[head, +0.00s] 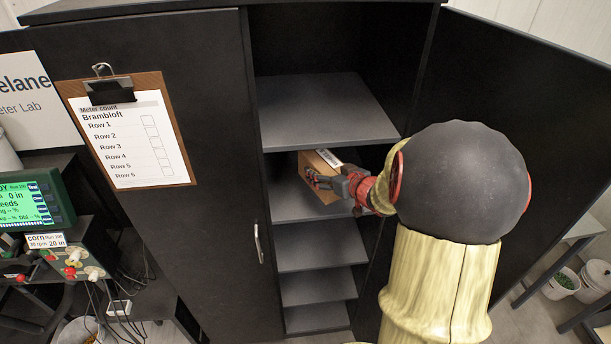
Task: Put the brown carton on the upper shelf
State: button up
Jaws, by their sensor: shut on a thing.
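The brown carton (313,165) is inside the open black cabinet, in the bay just below the top visible shelf. A white label shows on its upper right edge. My gripper (322,181) is shut on the carton from its front right side. My arm reaches in from the right and hides part of the shelf behind it. The upper shelf (325,108) is grey and bare, above the carton. The shelf below (288,204) lies under the carton; I cannot tell whether the carton touches it.
The cabinet's right door (540,110) stands open. The left door (215,120) is closed and carries a clipboard (128,135). Lower shelves (318,246) are empty. A green-screen meter (32,203) and cabled box stand at left. Buckets (562,282) stand at far right.

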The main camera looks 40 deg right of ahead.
jog(key=w, duration=0.1)
jog(key=w+d+f, duration=0.2)
jog(key=w, duration=0.1)
jog(key=w+f, duration=0.1)
jog(key=w+d+f, duration=0.1)
jog(key=f, duration=0.1)
jog(key=w+d+f, duration=0.1)
jog(key=shift+w+f, duration=0.3)
jog(key=shift+f, duration=0.05)
jog(key=shift+w+d+f, duration=0.25)
jog(key=shift+w+f, duration=0.05)
jog(key=shift+f, duration=0.2)
jog(key=shift+w+f, duration=0.1)
jog(key=shift+f, duration=1.45)
jog(key=shift+f+b, duration=0.1)
jog(key=shift+b, duration=0.2)
jog(key=o, duration=1.8)
jog(key=shift+f, duration=0.1)
